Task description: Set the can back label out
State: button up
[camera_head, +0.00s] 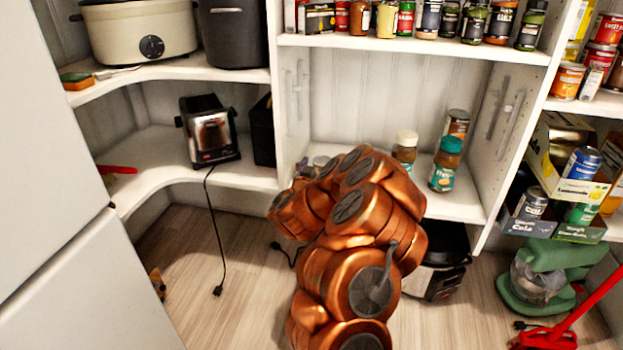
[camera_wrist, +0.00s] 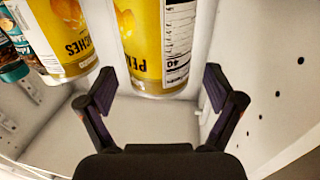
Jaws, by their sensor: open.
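A yellow peaches can (camera_wrist: 140,45) stands in front of my gripper (camera_wrist: 159,90) in the wrist view, its print upside down in the picture. Its picture side faces left and part of its white nutrition panel (camera_wrist: 179,40) shows at its right. The open fingers lie to either side of its near end, with gaps at both; I cannot tell how deep it sits between them. A second peaches can (camera_wrist: 60,35) stands at the left, apart from the first. In the head view my arm hides the gripper and most of this spot.
Teal-lidded jars show at the left of the wrist view (camera_wrist: 12,65); one stands on the middle shelf (camera_head: 445,165) beside a white-lidded jar (camera_head: 404,148) and a can (camera_head: 456,124). A perforated side wall (camera_wrist: 285,90) is close at the right. A toaster (camera_head: 208,132) stands left.

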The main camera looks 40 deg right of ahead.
jog(key=v, duration=1)
jog(key=shift+a, duration=0.2)
jog(key=shift+s, duration=0.15)
dwell(0.3)
